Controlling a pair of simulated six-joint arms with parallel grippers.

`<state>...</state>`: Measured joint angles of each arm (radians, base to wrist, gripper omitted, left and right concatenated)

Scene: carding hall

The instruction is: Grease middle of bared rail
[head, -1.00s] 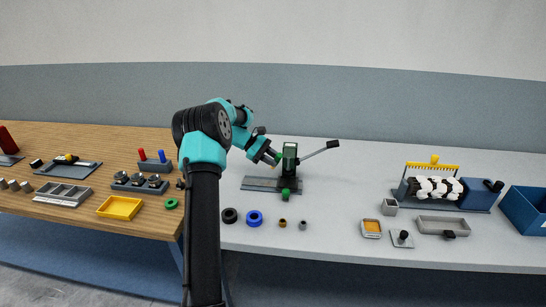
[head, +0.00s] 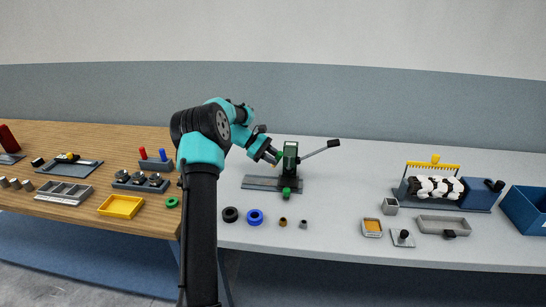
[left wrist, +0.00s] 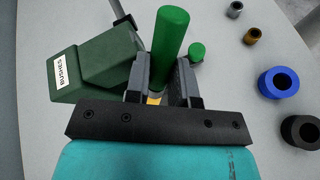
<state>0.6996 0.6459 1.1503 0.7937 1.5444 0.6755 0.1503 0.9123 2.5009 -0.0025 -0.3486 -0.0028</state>
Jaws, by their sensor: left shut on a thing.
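A dark green press-like fixture (head: 290,158) stands on a grey base strip (head: 258,183) on the light table, with a lever ending in a black knob (head: 333,143). In the left wrist view its green body (left wrist: 100,65) carries a "BUSHES" label. My left gripper (head: 277,160) is at the fixture's left side. In the left wrist view it is shut on an upright green cylinder (left wrist: 170,38). A smaller green knob (head: 287,192) sits at the fixture's front. I cannot make out a bared rail or its middle. My right gripper is not in view.
In front lie a black ring (head: 230,214), a blue ring (head: 255,217) and two small bushes. To the right are an orange-filled tray (head: 372,227), a black-knobbed plate (head: 403,239) and a roller device (head: 436,188). The table between is clear.

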